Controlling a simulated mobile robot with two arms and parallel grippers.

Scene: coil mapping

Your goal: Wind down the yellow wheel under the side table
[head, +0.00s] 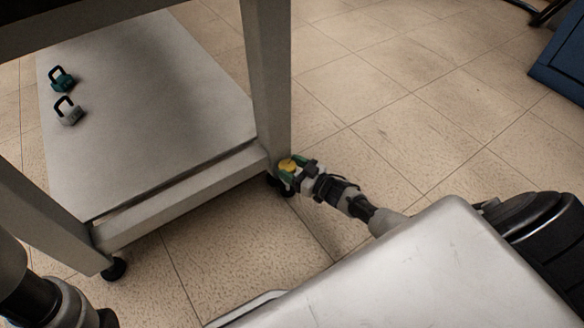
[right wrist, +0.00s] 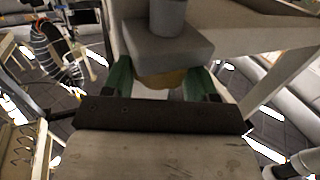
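The side table (head: 180,192) stands at the left with a pale lower shelf. The yellow wheel (head: 288,165) is low at the foot of its near right leg. In the right wrist view the yellow wheel (right wrist: 160,78) shows under a grey block. My right gripper (head: 287,174) reaches it from the right, and its green fingers (right wrist: 160,82) stand on both sides of the wheel. I cannot tell whether they press on it. Part of my left arm shows at the lower left of the head view; its fingers are not seen.
A green padlock (head: 62,82) and a grey padlock (head: 69,115) lie on the lower shelf. A black caster (head: 114,269) is under the table's left leg. A blue object (head: 562,60) stands at the upper right. The tiled floor (head: 430,100) between is clear.

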